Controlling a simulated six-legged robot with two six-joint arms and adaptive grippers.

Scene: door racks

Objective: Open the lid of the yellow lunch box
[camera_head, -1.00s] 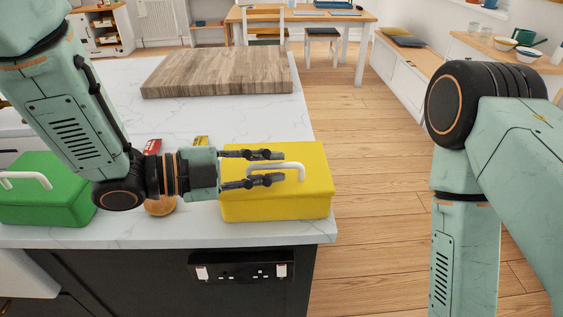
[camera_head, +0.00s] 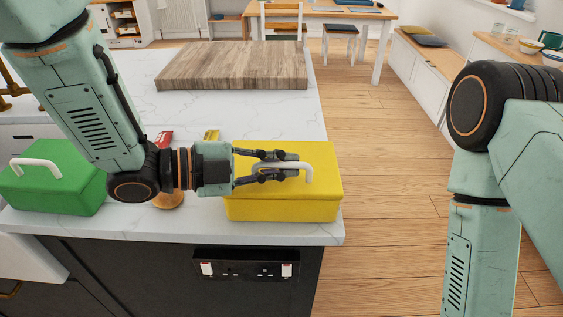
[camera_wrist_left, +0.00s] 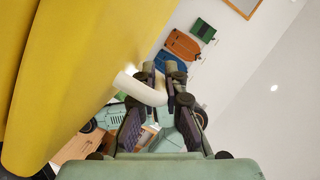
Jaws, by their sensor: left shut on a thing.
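The yellow lunch box (camera_head: 285,205) stands on the white counter near its front right corner, with its lid down in the head view. Its white handle (camera_head: 308,176) arches over the lid. My left gripper (camera_head: 298,163) reaches in from the left over the lid, its fingers shut on the handle. In the left wrist view, the white handle (camera_wrist_left: 140,88) runs between the fingers (camera_wrist_left: 160,80), and the yellow box (camera_wrist_left: 75,65) fills the left side. My right arm shows at the right of the head view, but its gripper is out of sight.
A green lunch box (camera_head: 55,185) with a white handle stands at the left. A wooden board (camera_head: 235,65) lies at the back of the counter (camera_head: 175,112). Small red and yellow items and a round brown thing sit behind my left wrist. The counter's front edge is close.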

